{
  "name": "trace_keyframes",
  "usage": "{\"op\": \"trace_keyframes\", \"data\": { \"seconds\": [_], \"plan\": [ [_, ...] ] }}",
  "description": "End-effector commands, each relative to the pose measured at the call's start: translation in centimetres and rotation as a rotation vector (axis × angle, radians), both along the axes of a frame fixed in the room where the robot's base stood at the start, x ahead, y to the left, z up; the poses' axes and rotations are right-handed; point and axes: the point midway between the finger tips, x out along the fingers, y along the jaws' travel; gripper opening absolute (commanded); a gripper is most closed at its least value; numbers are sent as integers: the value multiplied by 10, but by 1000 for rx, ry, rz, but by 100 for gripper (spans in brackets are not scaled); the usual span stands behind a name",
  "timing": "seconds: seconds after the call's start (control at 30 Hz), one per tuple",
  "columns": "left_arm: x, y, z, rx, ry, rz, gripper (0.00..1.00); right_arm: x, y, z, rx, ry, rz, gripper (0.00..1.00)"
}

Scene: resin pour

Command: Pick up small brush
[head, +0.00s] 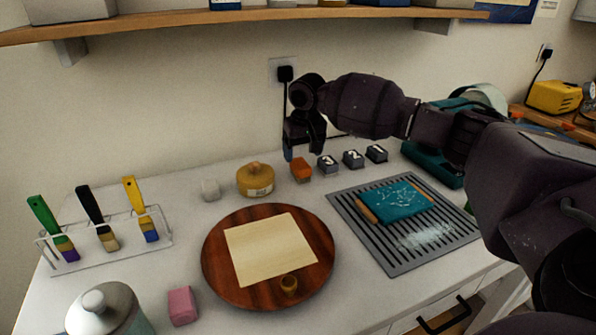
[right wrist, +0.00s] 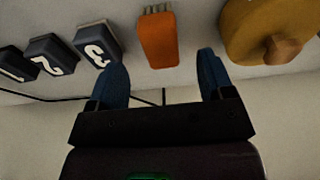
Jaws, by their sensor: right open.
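A small orange block-shaped brush (head: 301,169) lies on the white table near the wall. In the right wrist view the orange brush (right wrist: 158,40) shows short pale bristles at one end. My right gripper (head: 303,151) is open and empty, fingers pointing down, above and behind the brush in the head view. In the right wrist view the blue fingers of my right gripper (right wrist: 163,74) are apart, and the brush appears beyond the gap between them, not gripped. My left gripper is not in view.
Black numbered blocks (head: 353,159) stand right of the brush, and a round yellow-brown container (head: 255,181) stands left. A wooden round board (head: 216,268) lies in front. A clear rack (head: 83,262) holds three paint brushes. A grey grooved tray (head: 397,265) holds a teal block. A shelf (head: 200,17) hangs above.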

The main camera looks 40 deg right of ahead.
Motion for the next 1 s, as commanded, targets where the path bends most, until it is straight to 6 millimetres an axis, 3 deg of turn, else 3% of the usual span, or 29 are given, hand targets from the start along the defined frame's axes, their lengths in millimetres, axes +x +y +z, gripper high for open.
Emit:
{"op": "trace_keyframes", "data": {
  "seconds": [0.03, 0.27, 0.6, 0.87, 1.0],
  "plan": [
    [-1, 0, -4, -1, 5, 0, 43, 1, 0, -12, 0, 5, 0, 74],
    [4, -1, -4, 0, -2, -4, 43, 4, -1, -23, 0, 2, 0, 74],
    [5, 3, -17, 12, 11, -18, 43, 13, -4, -66, -1, 6, 1, 74],
    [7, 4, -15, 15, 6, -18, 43, 14, -4, -66, 0, -1, 0, 74],
    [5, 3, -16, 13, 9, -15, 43, 14, -4, -66, 0, 0, 0, 56]
  ]
}}
